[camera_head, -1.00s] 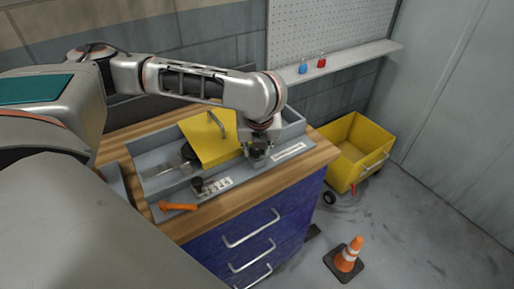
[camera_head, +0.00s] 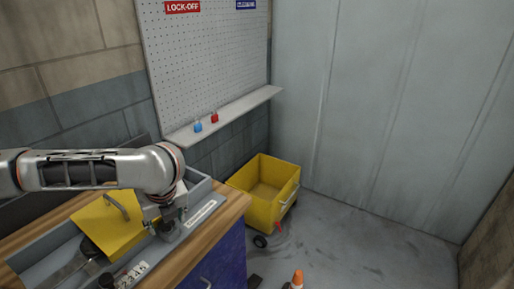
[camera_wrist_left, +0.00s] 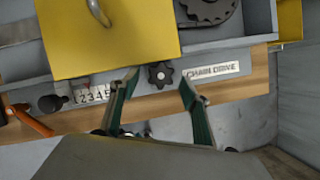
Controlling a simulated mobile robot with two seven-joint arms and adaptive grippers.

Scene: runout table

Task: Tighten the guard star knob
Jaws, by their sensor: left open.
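The black star knob (camera_wrist_left: 160,75) sits on the grey front rail, left of the "CHAIN DRIVE" label (camera_wrist_left: 213,69) in the left wrist view. My left gripper (camera_wrist_left: 158,88) is open, with one green-edged finger on each side of the knob in that view. I cannot tell whether the fingers touch it or how far above it they are. The yellow guard (camera_wrist_left: 110,40) with its grey handle lies beside the knob; it also shows in the head view (camera_head: 108,225). In the head view my left gripper (camera_head: 167,226) covers the knob's place. My right gripper is not in view.
A dark sprocket (camera_wrist_left: 207,12) lies in the grey tray behind the rail. A black knob (camera_wrist_left: 50,104) and an orange-handled tool (camera_wrist_left: 30,120) are at the left. A yellow bin (camera_head: 262,195) and an orange cone (camera_head: 297,281) stand on the floor.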

